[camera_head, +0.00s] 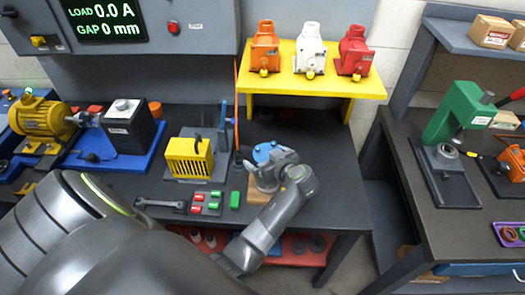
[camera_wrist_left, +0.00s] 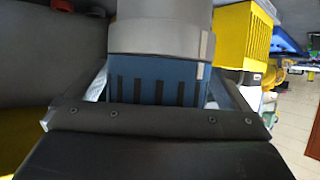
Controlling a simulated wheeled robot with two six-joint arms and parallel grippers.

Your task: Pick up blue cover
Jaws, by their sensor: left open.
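The blue cover (camera_head: 265,151) is on the workbench near its front right, partly hidden by my left gripper (camera_head: 268,175). In the left wrist view it appears as a blue block with dark vertical slots (camera_wrist_left: 155,86), below a wide grey cylindrical part. My left gripper also shows in the left wrist view (camera_wrist_left: 160,90). Its fingers stand open on either side of the blue cover. Whether they touch it cannot be told. My right gripper is not in view.
A yellow slotted cover (camera_head: 190,158) stands left of the gripper, with a blue upright tool (camera_head: 224,115) behind it. A yellow shelf (camera_head: 310,86) with orange, white and red motor housings is above. Red and green blocks (camera_head: 205,203) and a wrench (camera_head: 160,203) lie at the front.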

